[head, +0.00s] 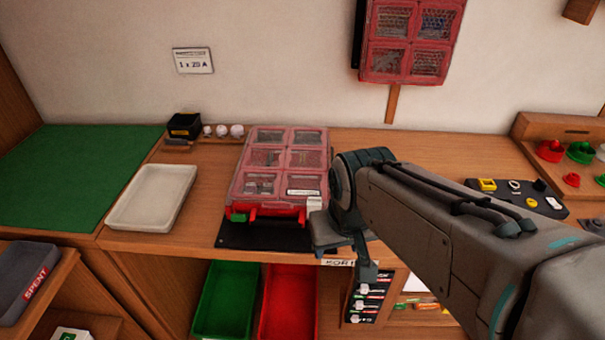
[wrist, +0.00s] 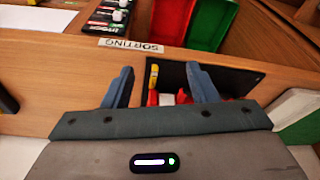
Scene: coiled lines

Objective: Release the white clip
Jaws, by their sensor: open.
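The red organizer case (head: 281,172) with clear windowed lid lies closed on a black mat (head: 262,236) on the bench. The white clip (head: 314,203) is at the right of its front edge, and a green clip (head: 238,217) is at the left. My gripper (head: 345,250) is at the case's front right corner, partly hidden by my arm. In the wrist view my gripper (wrist: 160,84) is open. A white piece (wrist: 167,99), likely the clip, and red parts of the case show low between the fingers; contact cannot be told.
A white tray (head: 117,207) and green mat (head: 50,178) lie to the left. Green (head: 226,302) and red (head: 289,305) bins sit below the bench edge. A second red case (head: 383,70) hangs on the wall.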

